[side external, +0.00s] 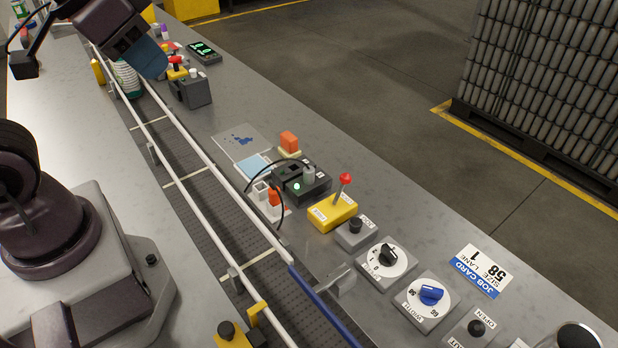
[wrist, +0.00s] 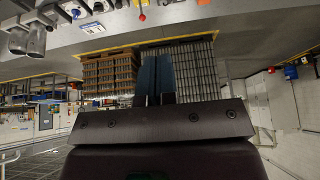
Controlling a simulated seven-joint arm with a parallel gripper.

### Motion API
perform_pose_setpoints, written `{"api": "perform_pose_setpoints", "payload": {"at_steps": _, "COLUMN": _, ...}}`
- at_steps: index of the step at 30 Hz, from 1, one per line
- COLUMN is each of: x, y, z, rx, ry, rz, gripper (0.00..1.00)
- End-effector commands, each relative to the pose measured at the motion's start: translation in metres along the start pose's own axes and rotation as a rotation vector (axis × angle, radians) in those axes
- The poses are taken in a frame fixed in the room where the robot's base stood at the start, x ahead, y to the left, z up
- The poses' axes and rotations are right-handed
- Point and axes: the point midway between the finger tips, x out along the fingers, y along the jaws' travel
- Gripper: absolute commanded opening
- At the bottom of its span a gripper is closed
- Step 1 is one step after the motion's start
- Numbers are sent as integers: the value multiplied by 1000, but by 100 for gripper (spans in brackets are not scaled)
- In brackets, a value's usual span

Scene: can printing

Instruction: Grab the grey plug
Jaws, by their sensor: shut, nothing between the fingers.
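A small grey cylindrical piece (side external: 309,173), which looks like the grey plug, stands upright at the right end of a black box (side external: 303,186) with a green light. A black cable loops by the box. My gripper (side external: 152,62) is at the upper left of the side view, above the far end of the conveyor and well away from that piece. In the wrist view its blue fingers (wrist: 157,76) are together with nothing between them. I cannot make out the grey plug in the wrist view.
The railed conveyor (side external: 205,193) runs alongside. Dials (side external: 386,256) sit nearer.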

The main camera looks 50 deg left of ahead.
Motion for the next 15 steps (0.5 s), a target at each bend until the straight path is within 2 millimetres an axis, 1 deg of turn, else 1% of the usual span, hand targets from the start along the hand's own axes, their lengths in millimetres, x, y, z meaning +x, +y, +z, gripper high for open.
{"api": "perform_pose_setpoints", "payload": {"at_steps": 5, "x": 0, "y": 0, "z": 0, "rx": -1, "ry": 0, "rz": 0, "gripper": 0}}
{"api": "perform_pose_setpoints", "payload": {"at_steps": 8, "x": 0, "y": 0, "z": 0, "rx": -1, "ry": 0, "rz": 0, "gripper": 21}}
{"api": "perform_pose_setpoints", "payload": {"at_steps": 9, "x": 0, "y": 0, "z": 0, "rx": -1, "ry": 0, "rz": 0, "gripper": 30}}
{"api": "perform_pose_setpoints", "payload": {"at_steps": 11, "x": 0, "y": 0, "z": 0, "rx": -1, "ry": 0, "rz": 0, "gripper": 44}}
{"api": "perform_pose_setpoints", "payload": {"at_steps": 12, "x": 0, "y": 0, "z": 0, "rx": -1, "ry": 0, "rz": 0, "gripper": 53}}
{"api": "perform_pose_setpoints", "payload": {"at_steps": 13, "x": 0, "y": 0, "z": 0, "rx": -1, "ry": 0, "rz": 0, "gripper": 55}}
{"api": "perform_pose_setpoints", "payload": {"at_steps": 15, "x": 0, "y": 0, "z": 0, "rx": -1, "ry": 0, "rz": 0, "gripper": 55}}
